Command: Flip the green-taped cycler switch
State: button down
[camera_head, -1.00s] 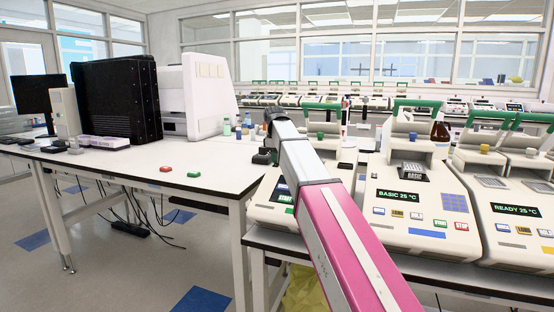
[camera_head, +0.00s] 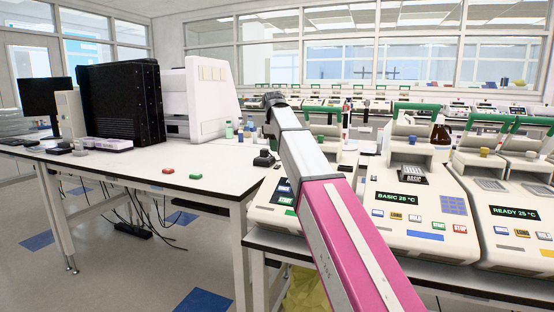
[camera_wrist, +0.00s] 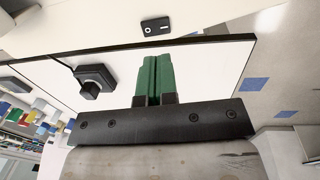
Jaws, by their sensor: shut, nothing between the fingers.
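In the wrist view a small black rocker switch (camera_wrist: 155,26) with white marks sits on a cream surface, beyond my fingertips and apart from them. No green tape shows around it. My gripper (camera_wrist: 153,60) has two green fingers pressed together, with nothing between them. In the head view the gripper itself does not show clearly; my arm rises in front of the nearest cycler (camera_head: 268,216) and hides much of it. A second cycler (camera_head: 400,236) reads BASIC 25 °C and a third (camera_head: 520,240) reads READY 25 °C. I cannot tell which cycler bears the switch.
A black box with a knob and cable (camera_wrist: 93,78) lies left of my fingers in the wrist view. On the white table (camera_head: 130,170) are a red button (camera_head: 168,171), a green button (camera_head: 195,176), bottles and larger machines. The table's middle is clear.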

notch_tip(320, 180, up, 7)
send_over(277, 167)
jog(key=s+a, duration=0.1)
jog(key=shift+s+r, duration=0.1)
dwell(0.4)
jog(key=shift+w+d+r, duration=0.15)
jog(key=shift+w+d, duration=0.35)
jog(key=shift+w, duration=0.1)
jog(key=f, duration=0.4)
jog(key=w+f, duration=0.1)
jog(key=f, duration=0.9)
jog(key=shift+w+d, duration=0.3)
